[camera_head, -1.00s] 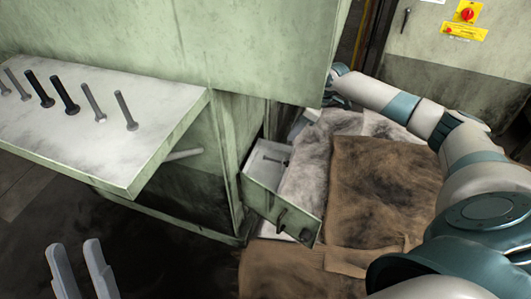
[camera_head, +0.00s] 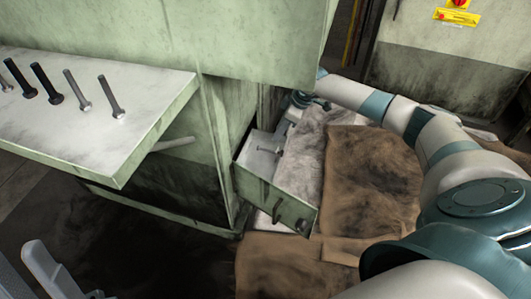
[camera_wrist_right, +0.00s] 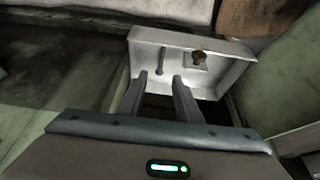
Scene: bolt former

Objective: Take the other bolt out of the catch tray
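The catch tray (camera_head: 276,200) is a pale drawer with a green front, jutting from the lower side of the green machine. A grey bolt (camera_head: 268,150) lies in it; in the right wrist view the bolt (camera_wrist_right: 161,61) lies on the tray floor (camera_wrist_right: 222,78), just beyond my fingertips. My left gripper (camera_head: 25,262) is open and empty, low at the left.
Several dark and grey bolts stand on the machine's pale shelf (camera_head: 130,120) at the left. Stained brown cloth or cardboard (camera_head: 370,180) covers the floor right of the tray. A grey-green cabinet (camera_head: 440,65) with a red switch stands at the back right.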

